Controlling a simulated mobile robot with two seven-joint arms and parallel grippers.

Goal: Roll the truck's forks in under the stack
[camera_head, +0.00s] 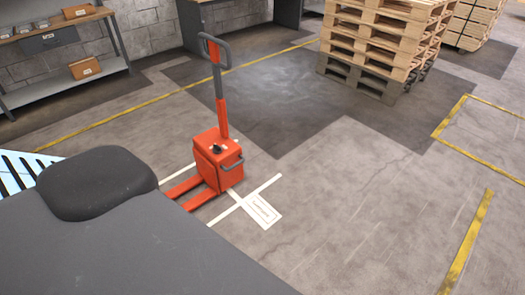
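An orange pallet truck (213,158) stands upright on the floor left of the middle. Its grey and orange handle (219,80) rises upright with a loop at the top. Its forks (182,187) point toward the lower left, and my own body hides their far ends. The stack of wooden pallets (383,37) stands at the upper right, well apart from the truck. Its bottom pallet (365,78) is dark grey, and the top of the stack is cut off by the frame. Neither of my grippers shows.
White floor marks with a label (262,209) lie at the truck's base. Yellow lines (467,245) cross the floor. A metal shelf with boxes (68,75) stands at the upper left. Another pallet stack (474,22) stands at the far right. The floor between truck and stack is clear.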

